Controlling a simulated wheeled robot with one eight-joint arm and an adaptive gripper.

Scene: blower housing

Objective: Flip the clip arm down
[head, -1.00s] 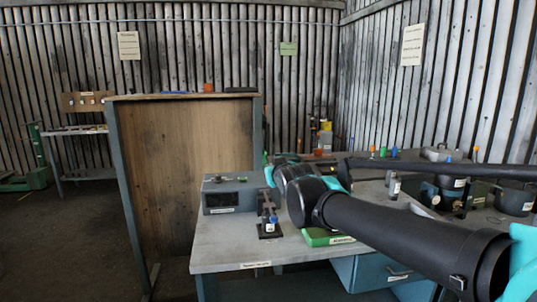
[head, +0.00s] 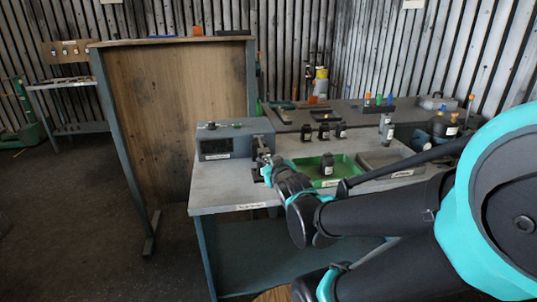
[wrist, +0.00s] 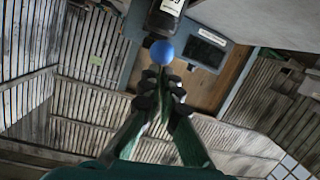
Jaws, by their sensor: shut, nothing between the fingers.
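My gripper (wrist: 163,85) is shut and empty in the wrist view, its dark fingertips together just below a blue ball-like cap (wrist: 162,52). I cannot tell whether they touch it. A dark body with a white label (wrist: 170,8) is behind the cap at the top edge. In the head view my gripper (head: 264,165) is at the front right corner of the grey box (head: 225,141), over the workbench. My wrist and the small dark stand there overlap. I cannot clearly make out the clip arm or its angle.
A green tray (head: 345,166) with a dark labelled bottle (head: 328,164) lies right of my wrist, beside a grey tray (head: 392,158). Several dark bottles stand behind. A wooden panel (head: 180,120) rises left of the bench. The bench's front left surface (head: 215,190) is clear.

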